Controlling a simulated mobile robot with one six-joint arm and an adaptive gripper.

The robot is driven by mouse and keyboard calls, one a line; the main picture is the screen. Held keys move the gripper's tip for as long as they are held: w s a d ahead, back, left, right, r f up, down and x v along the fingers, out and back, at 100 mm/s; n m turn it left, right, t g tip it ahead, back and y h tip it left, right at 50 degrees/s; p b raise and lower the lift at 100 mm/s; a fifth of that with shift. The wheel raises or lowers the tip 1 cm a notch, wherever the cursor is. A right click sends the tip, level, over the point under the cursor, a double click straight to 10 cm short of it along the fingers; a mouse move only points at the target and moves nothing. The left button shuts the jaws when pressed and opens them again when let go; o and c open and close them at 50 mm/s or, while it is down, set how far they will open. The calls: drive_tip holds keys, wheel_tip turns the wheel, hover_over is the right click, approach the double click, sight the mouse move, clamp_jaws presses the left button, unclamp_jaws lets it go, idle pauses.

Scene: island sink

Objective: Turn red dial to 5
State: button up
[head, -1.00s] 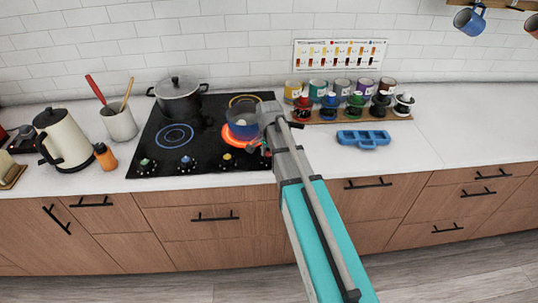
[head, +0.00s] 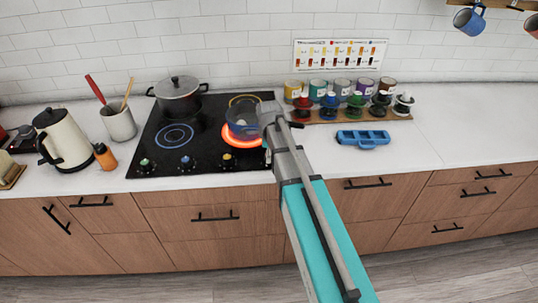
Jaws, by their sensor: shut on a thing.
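The black cooktop (head: 205,172) has a row of dials along its front edge: a green dial (head: 145,163), a blue dial (head: 186,161) and a yellow dial (head: 225,160). The red dial at the right end of the row is hidden behind my gripper (head: 267,150). My gripper is at the cooktop's front right corner, shut on the red dial; its fingertips are mostly hidden by my arm. The number the dial points to cannot be read.
A lidded grey pot (head: 177,98) stands at the back left of the cooktop. A kettle (head: 62,140) and an orange bottle (head: 105,156) stand to the left. A rack of colored jars (head: 350,116) and a blue mold (head: 362,138) lie to the right. The far right counter is clear.

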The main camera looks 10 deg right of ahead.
drive_tip(key=shift+s+m, duration=0.1)
drive_tip(key=shift+m, duration=0.9)
drive_tip(key=o, duration=1.2)
drive_tip(key=shift+c, duration=0.2)
drive_tip(key=shift+n, duration=0.3)
